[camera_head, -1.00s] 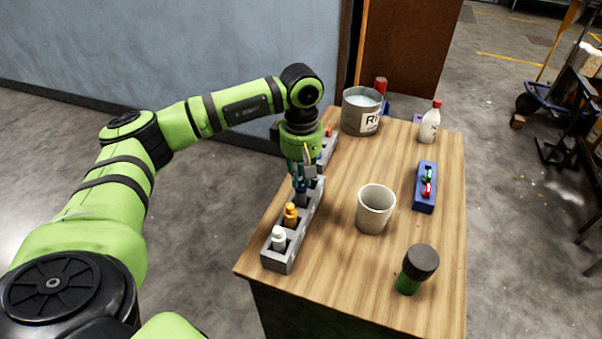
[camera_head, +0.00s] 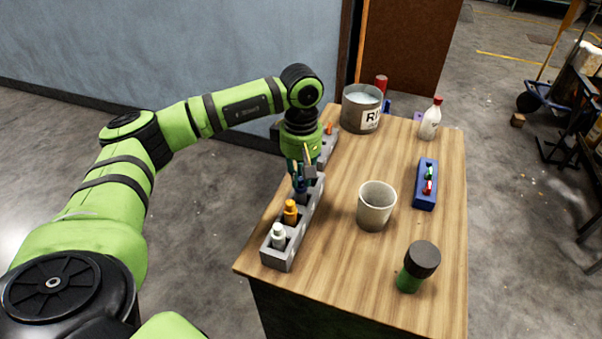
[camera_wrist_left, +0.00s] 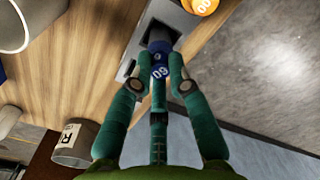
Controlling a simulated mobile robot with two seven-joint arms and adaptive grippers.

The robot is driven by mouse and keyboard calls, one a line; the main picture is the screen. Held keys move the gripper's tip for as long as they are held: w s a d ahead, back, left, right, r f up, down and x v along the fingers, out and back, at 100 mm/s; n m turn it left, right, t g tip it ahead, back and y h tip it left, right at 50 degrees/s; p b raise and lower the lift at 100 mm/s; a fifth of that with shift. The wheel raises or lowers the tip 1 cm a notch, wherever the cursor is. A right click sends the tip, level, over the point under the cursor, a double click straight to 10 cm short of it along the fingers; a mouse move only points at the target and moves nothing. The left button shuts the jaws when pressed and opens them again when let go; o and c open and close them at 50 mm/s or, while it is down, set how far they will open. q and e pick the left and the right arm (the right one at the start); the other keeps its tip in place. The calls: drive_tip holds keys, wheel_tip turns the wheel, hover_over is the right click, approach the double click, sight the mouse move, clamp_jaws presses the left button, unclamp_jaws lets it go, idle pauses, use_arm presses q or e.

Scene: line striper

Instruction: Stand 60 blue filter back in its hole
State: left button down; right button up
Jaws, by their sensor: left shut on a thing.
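The blue filter (camera_wrist_left: 160,68) is upside down in the left wrist view, its "60" reading as "09". My left gripper (camera_wrist_left: 160,82) is shut on it. The filter also shows in the head view (camera_head: 300,184), below my left gripper (camera_head: 303,172). The grey rack (camera_head: 290,253) runs along the table's left edge. The filter's grey end is at a dark square hole (camera_wrist_left: 153,32) of the rack; I cannot tell how deep it sits. An orange filter (camera_head: 291,212) and a white filter (camera_head: 278,237) stand nearer in the rack. My right gripper is out of view.
A beige cup (camera_head: 376,205) stands right of the rack. A grey can (camera_head: 361,108) and a white bottle (camera_head: 430,120) stand at the back. A blue holder (camera_head: 425,190) with small coloured pieces and a green, dark-topped item (camera_head: 416,267) are at right. Wooden table surface (camera_head: 340,265) is bare at front.

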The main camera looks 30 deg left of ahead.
use_arm(q)
drive_tip(key=shift+f, duration=0.3)
drive_tip(key=c, duration=0.8)
unclamp_jaws()
drive_tip(key=shift+r, duration=0.15)
drive_tip(key=shift+r+p, duration=2)
drive_tip(key=shift+r, duration=1.45)
drive_tip(key=shift+f, duration=0.1)
